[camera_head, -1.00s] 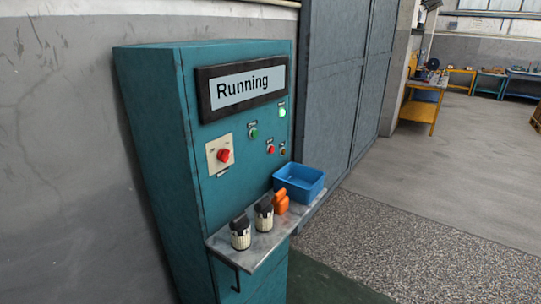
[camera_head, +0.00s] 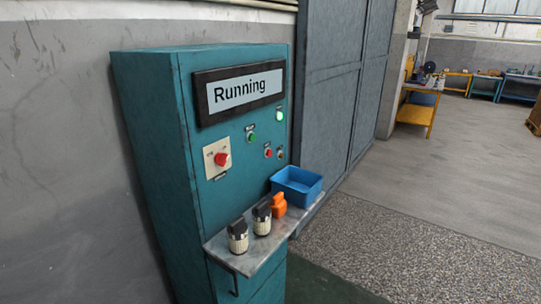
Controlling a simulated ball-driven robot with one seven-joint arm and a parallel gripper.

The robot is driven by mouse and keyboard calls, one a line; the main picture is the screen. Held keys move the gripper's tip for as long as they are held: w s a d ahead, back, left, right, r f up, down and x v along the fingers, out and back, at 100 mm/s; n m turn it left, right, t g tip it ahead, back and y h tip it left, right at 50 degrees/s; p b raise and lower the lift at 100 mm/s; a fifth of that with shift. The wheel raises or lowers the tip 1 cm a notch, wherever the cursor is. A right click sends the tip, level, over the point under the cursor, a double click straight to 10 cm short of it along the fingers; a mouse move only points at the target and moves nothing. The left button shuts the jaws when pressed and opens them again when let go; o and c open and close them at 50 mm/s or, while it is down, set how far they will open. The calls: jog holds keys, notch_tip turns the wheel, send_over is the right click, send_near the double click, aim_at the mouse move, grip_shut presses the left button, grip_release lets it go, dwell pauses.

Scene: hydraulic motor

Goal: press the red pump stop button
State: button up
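A teal control cabinet (camera_head: 150,130) stands against the grey wall, its display (camera_head: 238,91) reading "Running". On its front, a small red button (camera_head: 268,154) sits below a green button (camera_head: 251,137), with a small dark control (camera_head: 280,154) just to its right. A larger red rotary knob (camera_head: 221,159) on a pale square plate is at the left of the panel. A lamp (camera_head: 279,115) at the upper right glows pale green. The small labels are too blurred to read. My gripper is not in view, and nothing covers the buttons.
A metal shelf (camera_head: 230,257) juts out from the cabinet below the buttons. The floor (camera_head: 430,235) to the right is open. A yellow workbench (camera_head: 416,113) stands further back.

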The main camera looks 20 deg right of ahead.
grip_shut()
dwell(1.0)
